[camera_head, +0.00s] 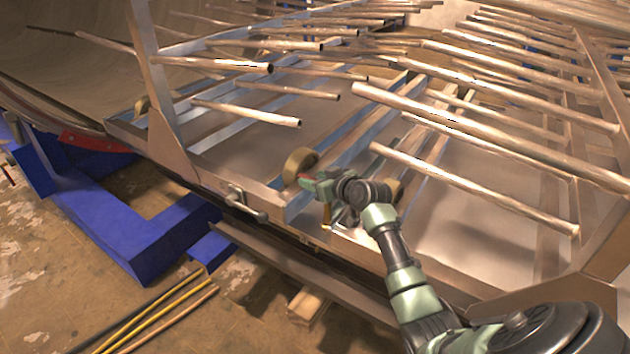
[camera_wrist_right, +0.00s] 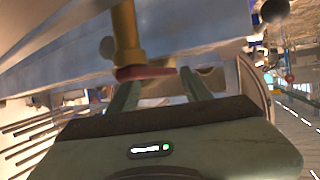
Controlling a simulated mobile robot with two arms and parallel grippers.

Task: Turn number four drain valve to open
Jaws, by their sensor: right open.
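A drain valve shows in the right wrist view as a yellow pipe (camera_wrist_right: 126,35) with a flat red handle (camera_wrist_right: 146,72) at its end. No number can be read on it. My right gripper (camera_wrist_right: 158,80) is open, with its two fingers on either side of the red handle's span; I cannot tell whether they touch it. In the head view my right gripper (camera_head: 318,182) is at the front rail of the metal frame, and the valve is mostly hidden there. My left gripper is not in view.
A tan wheel (camera_head: 299,164) sits just behind the gripper. Several long metal tubes (camera_head: 470,185) stick out above the frame, close over my right arm. A metal latch (camera_head: 246,202) is on the front rail. Blue supports (camera_head: 130,235) and yellow rods (camera_head: 155,312) are on the left.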

